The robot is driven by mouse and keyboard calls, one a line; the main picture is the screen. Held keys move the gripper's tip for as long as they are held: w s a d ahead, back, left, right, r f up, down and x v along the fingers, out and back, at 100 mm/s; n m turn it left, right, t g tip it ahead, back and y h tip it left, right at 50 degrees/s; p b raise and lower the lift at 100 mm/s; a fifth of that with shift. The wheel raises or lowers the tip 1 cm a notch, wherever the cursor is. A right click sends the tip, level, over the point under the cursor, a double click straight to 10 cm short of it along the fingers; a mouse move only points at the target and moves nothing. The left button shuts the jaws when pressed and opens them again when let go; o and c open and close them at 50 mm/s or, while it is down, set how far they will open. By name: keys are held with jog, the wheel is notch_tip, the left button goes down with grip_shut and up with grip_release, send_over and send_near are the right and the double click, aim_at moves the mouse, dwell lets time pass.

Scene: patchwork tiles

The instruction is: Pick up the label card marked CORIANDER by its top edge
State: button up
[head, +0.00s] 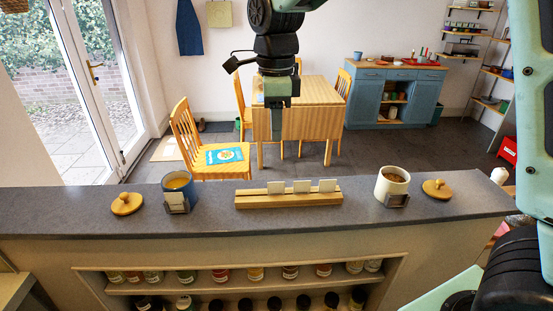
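Three small pale cards stand in a slotted wooden holder (290,200) on the grey counter: a left card (276,187), a middle card (302,186) and a right card (327,185). Another pale card (176,197) stands in a small dark holder in front of the blue mug. No writing is legible on any card, so I cannot tell which one is marked CORIANDER. My gripper (277,134) points down above and beyond the wooden holder, apart from the cards. Its fingers look like one narrow strip, so their opening does not show.
A blue mug (178,183) and a wooden lid (127,204) stand left of the holder. A white mug (393,180), a small grey holder (396,201) and another lid (437,189) stand right. The grey counter (225,202) is bare between. Several jars fill the shelf below.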

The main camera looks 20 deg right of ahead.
aim_at(276, 183)
notch_tip(276, 183, down, 16)
jog(key=p, duration=0.4)
jog(key=shift+r, duration=0.15)
grip_shut()
jog(key=shift+c, duration=1.3)
grip_release()
jog(key=shift+r, duration=0.2)
jog(key=shift+r+p, duration=0.45)
jog(key=shift+r, duration=0.05)
jog(key=shift+r+p, duration=0.45)
jog(key=shift+r, duration=0.1)
